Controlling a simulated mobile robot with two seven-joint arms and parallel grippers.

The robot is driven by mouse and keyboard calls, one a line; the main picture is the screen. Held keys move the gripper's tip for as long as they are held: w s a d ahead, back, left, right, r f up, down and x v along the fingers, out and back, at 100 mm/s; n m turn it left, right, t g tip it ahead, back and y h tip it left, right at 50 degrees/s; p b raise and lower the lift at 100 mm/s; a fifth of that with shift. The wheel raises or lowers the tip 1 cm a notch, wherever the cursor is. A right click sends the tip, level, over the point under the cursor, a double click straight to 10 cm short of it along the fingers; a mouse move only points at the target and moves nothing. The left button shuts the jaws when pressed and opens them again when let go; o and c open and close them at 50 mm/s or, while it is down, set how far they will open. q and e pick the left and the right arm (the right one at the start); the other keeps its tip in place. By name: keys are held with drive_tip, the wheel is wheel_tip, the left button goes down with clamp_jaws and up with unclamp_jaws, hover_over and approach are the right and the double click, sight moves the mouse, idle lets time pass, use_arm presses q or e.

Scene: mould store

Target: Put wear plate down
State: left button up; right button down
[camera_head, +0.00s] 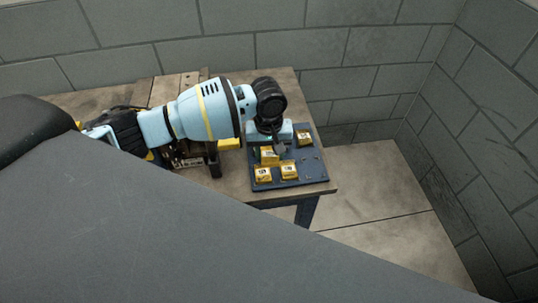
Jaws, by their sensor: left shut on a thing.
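My left gripper (277,150) points down over the dark blue board (316,176) at the right end of the table. It is shut on a small yellow piece (270,157), which I take to be the wear plate. The wrist and fingers partly cover this piece, and I cannot tell whether it touches the board. Three similar yellow pieces lie on the board: one at the back right (304,138), one at the front left (262,175) and one at the front middle (289,172). My right gripper is not in view.
The wooden table (229,184) ends just right of the board. Dark items (190,158) lie on it under my left arm. A grey block wall (300,50) runs behind and another closes the right side. A large grey surface hides the lower left.

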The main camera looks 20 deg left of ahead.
use_arm(q)
drive_tip(key=s+a+r+m, duration=0.1)
drive_tip(key=s+r+m, duration=0.4)
drive_tip(key=s+r, duration=0.4)
wheel_tip(320, 180, up, 3)
drive_tip(key=shift+r, duration=0.15)
drive_tip(key=shift+a, duration=0.1)
